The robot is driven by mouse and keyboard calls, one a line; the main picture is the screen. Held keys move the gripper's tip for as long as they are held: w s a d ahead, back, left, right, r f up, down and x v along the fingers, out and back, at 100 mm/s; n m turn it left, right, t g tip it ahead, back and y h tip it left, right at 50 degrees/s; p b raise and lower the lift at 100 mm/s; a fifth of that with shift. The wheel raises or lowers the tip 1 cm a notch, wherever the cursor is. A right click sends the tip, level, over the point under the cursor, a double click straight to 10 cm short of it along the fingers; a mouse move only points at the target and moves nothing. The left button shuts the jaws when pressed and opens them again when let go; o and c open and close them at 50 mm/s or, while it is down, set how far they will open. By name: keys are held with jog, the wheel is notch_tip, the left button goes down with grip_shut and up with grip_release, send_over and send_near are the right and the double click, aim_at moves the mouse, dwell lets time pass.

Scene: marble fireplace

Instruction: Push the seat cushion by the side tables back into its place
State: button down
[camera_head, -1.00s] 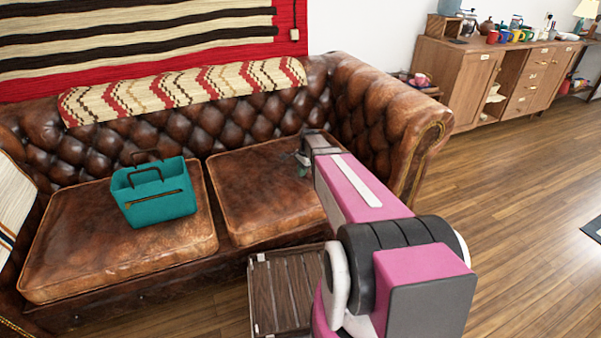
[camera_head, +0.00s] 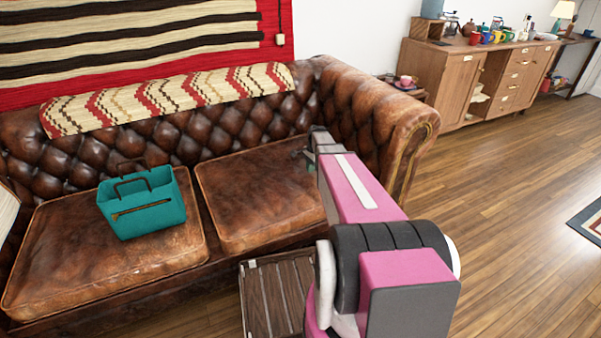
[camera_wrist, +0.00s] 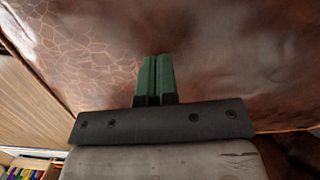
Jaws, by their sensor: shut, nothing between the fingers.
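The right seat cushion (camera_head: 255,195) is brown leather and lies on the sofa beside the right armrest. Its front right part is hidden behind my arm. The left seat cushion (camera_head: 90,250) lies beside it, with a narrow dark gap between them. My gripper (camera_head: 308,153) is over the rear right part of the right cushion, close to the armrest, partly hidden by my arm. In the wrist view its green fingers (camera_wrist: 156,80) are shut together and empty, in front of brown leather (camera_wrist: 230,50). I cannot tell whether they touch it.
A slatted wooden table (camera_head: 270,300) stands before the sofa, partly behind my arm. A small side table (camera_head: 412,92) is beyond the right armrest (camera_head: 385,110). A teal bag (camera_head: 145,205) sits on the left cushion. Wooden floor (camera_head: 510,190) is open to the right.

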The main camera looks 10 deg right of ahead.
aim_at(313, 186)
jog(key=w+d, duration=0.1)
jog(key=d, duration=0.4)
jog(key=w+d, duration=0.2)
jog(key=d, duration=0.3)
jog(key=w+d, duration=0.2)
jog(key=d, duration=0.3)
jog(key=s+a+r+n, duration=0.1)
jog(key=s+a+n, duration=0.1)
jog(key=s+a, duration=0.3)
jog(key=s+a+r+n, duration=0.1)
jog(key=s+a+n, duration=0.1)
jog(key=s+a, duration=0.3)
jog(key=s+a+r+n+h, duration=0.1)
jog(key=s+a+r+n, duration=0.1)
jog(key=s+a, duration=0.3)
jog(key=shift+a+r+n, duration=0.1)
jog(key=shift+a+n, duration=0.3)
jog(key=shift+a, duration=0.25)
jog(key=s+a+r+n, duration=0.2)
jog(key=s+a, duration=0.3)
jog(key=s, duration=0.3)
jog(key=s+a+r+n+h, duration=0.1)
jog(key=s+a+r+n, duration=0.1)
jog(key=s+a+n, duration=0.3)
jog(key=s+a, duration=0.1)
jog(key=s, duration=0.2)
jog(key=shift+r+n+t, duration=0.3)
jog(key=shift+r, duration=0.1)
jog(key=shift+s, duration=0.1)
